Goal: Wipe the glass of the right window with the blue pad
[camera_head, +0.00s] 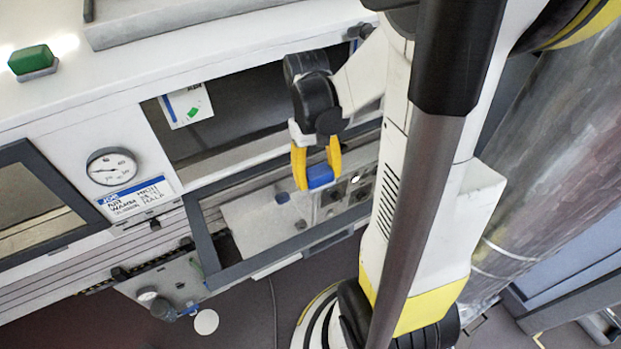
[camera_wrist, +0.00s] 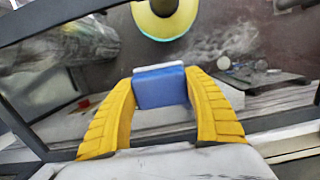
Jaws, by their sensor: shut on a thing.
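My gripper (camera_head: 317,170) is shut on the blue pad (camera_head: 320,176), which sits between its yellow fingers. The pad also shows in the wrist view (camera_wrist: 160,88), with a pale layer along its top edge. The right window (camera_head: 205,243) has a dark frame and is swung out below its opening in the machine front. In the head view, my gripper and pad are over the upper part of this window. In the wrist view, the glass shows a whitish smeared patch (camera_wrist: 222,42) beyond the pad. I cannot tell whether the pad touches the glass.
The left window (camera_head: 38,205) is closed, with a round gauge (camera_head: 111,167) and a label beside it. A white card (camera_head: 187,105) hangs inside the right opening. A green button (camera_head: 32,60) is on the top. A control box (camera_head: 165,290) sits below, left of the window.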

